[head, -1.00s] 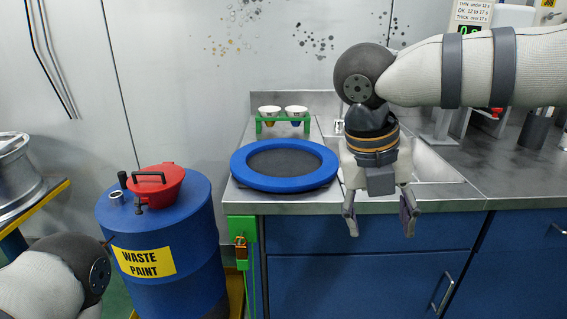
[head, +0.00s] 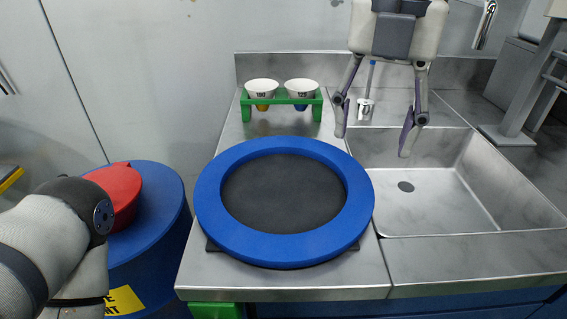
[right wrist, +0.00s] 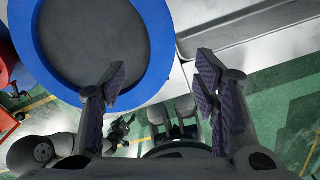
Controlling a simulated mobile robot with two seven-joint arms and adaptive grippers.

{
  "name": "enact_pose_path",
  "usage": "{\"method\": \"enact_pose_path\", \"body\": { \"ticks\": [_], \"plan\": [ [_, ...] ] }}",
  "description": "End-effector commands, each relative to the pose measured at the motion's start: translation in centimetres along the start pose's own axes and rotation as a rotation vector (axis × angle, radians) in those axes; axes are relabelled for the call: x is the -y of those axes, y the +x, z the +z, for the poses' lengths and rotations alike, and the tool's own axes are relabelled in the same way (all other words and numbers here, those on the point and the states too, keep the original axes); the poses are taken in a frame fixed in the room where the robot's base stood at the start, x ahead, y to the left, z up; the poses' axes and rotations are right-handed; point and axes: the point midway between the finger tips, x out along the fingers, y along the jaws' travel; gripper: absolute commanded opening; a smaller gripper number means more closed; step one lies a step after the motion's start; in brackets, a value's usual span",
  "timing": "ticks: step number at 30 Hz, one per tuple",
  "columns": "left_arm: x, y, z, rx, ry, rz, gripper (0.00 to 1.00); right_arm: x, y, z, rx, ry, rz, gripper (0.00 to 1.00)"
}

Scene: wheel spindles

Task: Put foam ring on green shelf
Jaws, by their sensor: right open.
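The foam ring, a thick blue ring (head: 228,233), lies flat on the steel counter around a dark grey disc (head: 282,192). Its blue rim also shows in the right wrist view (right wrist: 45,70). My right gripper (head: 373,138) is open and empty, fingers pointing down, above the counter and sink edge, right of and behind the ring. It is apart from the ring. The right wrist view shows its two spread fingers (right wrist: 160,78). My left arm shows at the lower left, but its gripper is out of view. I cannot identify a green shelf with certainty.
A green rack (head: 282,98) behind the ring holds two white cups (head: 262,88). A steel sink (head: 450,200) lies to the right, with a tap (head: 485,25) behind. A blue drum (head: 165,220) with a red funnel (head: 122,195) stands left of the counter.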

Motion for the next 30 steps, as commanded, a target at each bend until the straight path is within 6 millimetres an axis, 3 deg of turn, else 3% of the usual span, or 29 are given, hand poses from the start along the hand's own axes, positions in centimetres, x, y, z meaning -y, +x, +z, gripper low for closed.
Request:
{"method": "enact_pose_path", "body": {
  "ticks": [1, 3, 10, 15, 24, 26, 30],
  "plan": [
    [0.0, 0.7, 0.4, 0.018, 0.000, -0.001, 0.53, 0.0, 2.0, 0.0, -0.013, -0.003, -0.005, 0.56],
    [0.0, 1.1, 0.5, 0.029, 0.000, -0.001, 0.53, 0.0, 3.6, 0.0, -0.013, -0.001, -0.006, 0.56],
    [0.1, 1.9, 0.8, 0.046, 0.001, -0.002, 0.53, 0.1, 6.7, -0.4, -0.010, -0.002, -0.004, 0.56],
    [0.1, 2.8, 1.2, 0.067, 0.001, -0.003, 0.53, 0.2, 10.0, -1.2, -0.011, 0.000, -0.005, 0.56],
    [0.1, 2.9, 1.3, 0.069, 0.002, -0.004, 0.53, 0.2, 10.7, -1.2, -0.004, 0.000, -0.001, 0.56],
    [0.1, 2.9, 1.3, 0.069, 0.002, -0.004, 0.53, 0.2, 10.7, -1.2, -0.004, 0.000, -0.001, 0.44],
    [0.1, 2.9, 1.3, 0.069, 0.002, -0.004, 0.53, 0.2, 10.7, -1.2, -0.004, 0.000, -0.001, 0.12]
  ]
}}
